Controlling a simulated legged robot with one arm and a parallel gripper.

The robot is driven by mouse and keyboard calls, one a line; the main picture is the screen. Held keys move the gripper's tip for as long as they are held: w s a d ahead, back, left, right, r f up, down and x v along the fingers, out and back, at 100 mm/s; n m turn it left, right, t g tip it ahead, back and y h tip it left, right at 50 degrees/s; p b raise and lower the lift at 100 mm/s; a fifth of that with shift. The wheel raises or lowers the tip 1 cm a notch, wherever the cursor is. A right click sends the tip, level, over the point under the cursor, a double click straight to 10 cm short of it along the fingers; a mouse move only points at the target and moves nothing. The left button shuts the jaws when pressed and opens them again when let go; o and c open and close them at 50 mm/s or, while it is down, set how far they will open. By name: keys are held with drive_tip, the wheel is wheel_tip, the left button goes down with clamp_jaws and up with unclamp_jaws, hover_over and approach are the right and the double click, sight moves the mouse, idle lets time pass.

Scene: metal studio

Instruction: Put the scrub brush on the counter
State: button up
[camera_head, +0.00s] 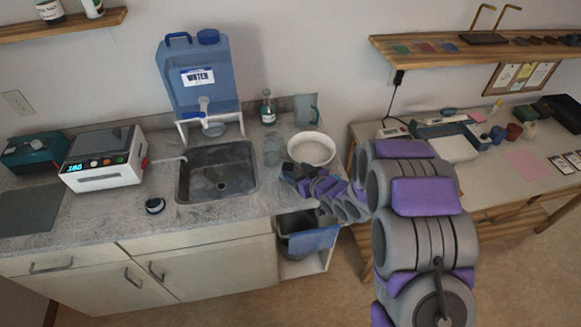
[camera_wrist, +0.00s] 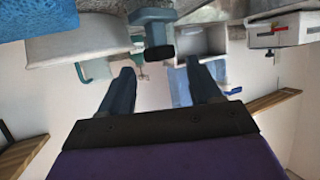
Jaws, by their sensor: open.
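A blue-grey object with a blunt black end, which looks like the scrub brush (camera_wrist: 156,32), shows in the wrist view just beyond and between my fingertips. I cannot tell whether it touches the counter. In the head view I cannot separate it from my gripper's dark parts. My gripper (camera_wrist: 159,68) is open, with a clear gap between its two dark fingers. In the head view my gripper (camera_head: 289,170) is low over the grey counter (camera_head: 95,207), right of the sink and in front of the white bowl. My purple-and-grey arm hides part of the counter's right end.
The metal sink (camera_head: 217,172) is left of my gripper. A white bowl (camera_head: 311,148), clear glass (camera_head: 272,150) and soap bottle (camera_head: 267,108) stand near it. The blue water jug (camera_head: 200,72) is behind. A small round dark object (camera_head: 155,205) lies left, with bare counter around it.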

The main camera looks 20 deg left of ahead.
drive_tip(key=shift+v, duration=2.95)
